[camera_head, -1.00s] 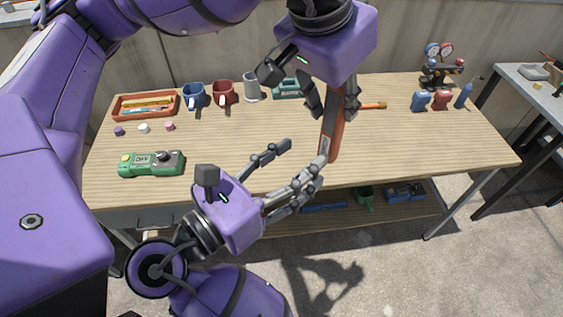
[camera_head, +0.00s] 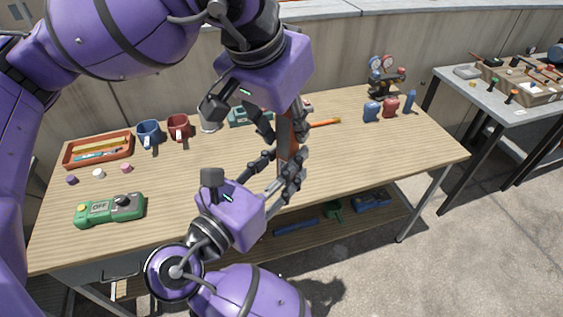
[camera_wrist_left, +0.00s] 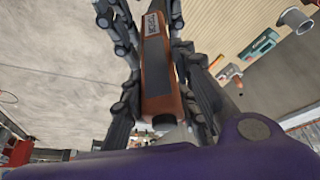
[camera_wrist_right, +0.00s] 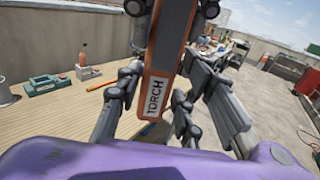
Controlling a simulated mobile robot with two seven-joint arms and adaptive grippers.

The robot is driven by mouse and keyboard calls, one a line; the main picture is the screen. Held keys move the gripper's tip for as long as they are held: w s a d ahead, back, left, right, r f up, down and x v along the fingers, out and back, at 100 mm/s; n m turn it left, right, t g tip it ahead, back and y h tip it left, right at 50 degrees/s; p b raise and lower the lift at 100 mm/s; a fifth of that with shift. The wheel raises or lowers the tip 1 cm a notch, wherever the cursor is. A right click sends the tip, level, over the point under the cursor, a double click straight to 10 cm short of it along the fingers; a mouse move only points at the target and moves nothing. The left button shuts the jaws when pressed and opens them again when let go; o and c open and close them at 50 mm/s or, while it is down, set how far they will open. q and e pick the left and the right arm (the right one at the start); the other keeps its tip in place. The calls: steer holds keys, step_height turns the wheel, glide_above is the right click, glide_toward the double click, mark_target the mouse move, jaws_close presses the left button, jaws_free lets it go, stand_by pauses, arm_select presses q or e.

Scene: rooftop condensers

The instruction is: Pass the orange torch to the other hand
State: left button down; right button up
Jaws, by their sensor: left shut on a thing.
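The orange torch (camera_head: 288,143), with a dark grey panel and a TORCH label, hangs roughly upright above the workbench's front part. My left gripper (camera_head: 280,126) is shut on its upper part. The torch also fills the middle of the left wrist view (camera_wrist_left: 155,70) and of the right wrist view (camera_wrist_right: 168,50). My right gripper (camera_head: 278,172) is below, with its fingers open on either side of the torch's lower, labelled end. In the right wrist view that end lies between the right fingers, and I cannot tell whether they touch it.
The wooden workbench (camera_head: 190,185) carries a green OFF device (camera_head: 110,210), an orange tray (camera_head: 70,160), blue (camera_head: 148,133) and red (camera_head: 179,127) mugs, and an orange-handled tool (camera_head: 325,122). A gauge set (camera_head: 385,78) stands at the back right. The bench's middle is mostly clear.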

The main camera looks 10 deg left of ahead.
jaws_close()
arm_select(q)
steer(key=c, duration=1.3)
jaws_free()
steer(key=shift+r, duration=0.1)
